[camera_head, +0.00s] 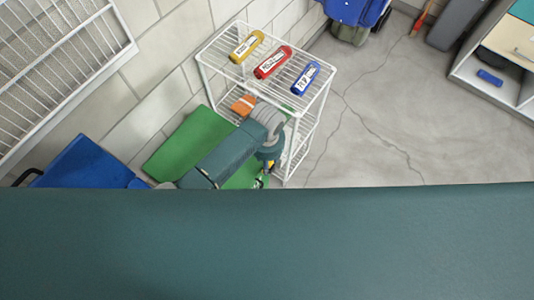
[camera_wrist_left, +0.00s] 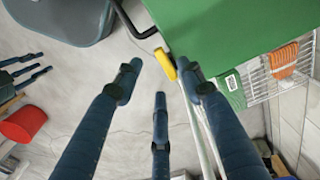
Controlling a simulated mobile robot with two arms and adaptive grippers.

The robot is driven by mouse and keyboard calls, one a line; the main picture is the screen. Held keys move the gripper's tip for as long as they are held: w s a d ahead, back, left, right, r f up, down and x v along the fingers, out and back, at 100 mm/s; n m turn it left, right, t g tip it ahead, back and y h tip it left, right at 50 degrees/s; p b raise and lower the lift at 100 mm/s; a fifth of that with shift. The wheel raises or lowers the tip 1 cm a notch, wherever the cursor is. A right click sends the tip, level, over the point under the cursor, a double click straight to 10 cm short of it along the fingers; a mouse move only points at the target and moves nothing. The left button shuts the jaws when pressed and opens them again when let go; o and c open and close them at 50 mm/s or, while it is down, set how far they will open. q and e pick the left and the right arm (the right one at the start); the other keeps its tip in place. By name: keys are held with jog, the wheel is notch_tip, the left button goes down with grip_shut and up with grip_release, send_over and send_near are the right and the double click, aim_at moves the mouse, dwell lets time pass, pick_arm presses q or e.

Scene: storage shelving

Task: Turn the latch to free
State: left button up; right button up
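A small yellow latch (camera_wrist_left: 166,64) shows in the left wrist view, at the lower edge of a green panel (camera_wrist_left: 225,35). A dark bar or handle meets the panel edge beside it. My left gripper (camera_wrist_left: 160,82) is open, with its three dark fingers spread and nothing between them. The yellow latch lies close to the right fingertip; I cannot tell whether they touch. In the head view my left arm hides most of this spot, and the green panel (camera_head: 190,140) shows beside it. What looks like my right gripper (camera_wrist_left: 38,72) shows at the left wrist view's edge, fingers apart and empty.
A white wire rack (camera_head: 222,58) holds yellow (camera_head: 247,46), red (camera_head: 272,62) and blue (camera_head: 306,78) labelled items on top. An orange item (camera_head: 243,105) sits lower in it. A blue bin (camera_head: 85,163) stands left. The cracked grey floor (camera_head: 400,120) is open to the right.

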pick_arm(q)
notch_tip(320, 180, up, 6)
dwell(0.8)
